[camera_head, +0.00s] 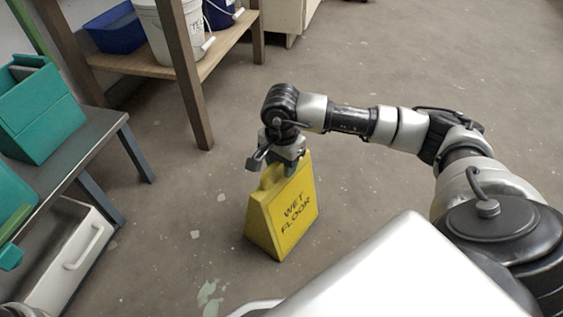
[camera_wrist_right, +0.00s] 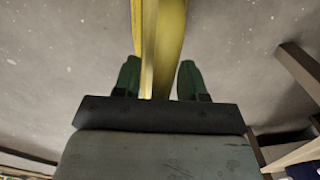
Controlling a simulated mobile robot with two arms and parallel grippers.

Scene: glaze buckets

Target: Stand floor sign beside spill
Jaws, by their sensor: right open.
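The yellow floor sign (camera_head: 284,213), lettered "WET FLOOR", stands upright on the floor in the middle of the head view. My right gripper (camera_head: 277,165) is above it, pointing down at its top edge. In the right wrist view the two dark green fingers of the right gripper (camera_wrist_right: 159,80) are apart, with the sign's yellow top (camera_wrist_right: 148,45) between them. A gap shows beside the right finger. A pale green patch (camera_head: 208,294), which looks like the spill, lies on the floor in front of the sign, to its left. My left gripper is not in view.
A wooden shelf (camera_head: 222,50) with white and blue buckets stands at the upper left. A grey bench (camera_head: 95,135) with teal containers and a white drawer-like bin (camera_head: 80,250) are at the left. Open floor lies behind and right of the sign.

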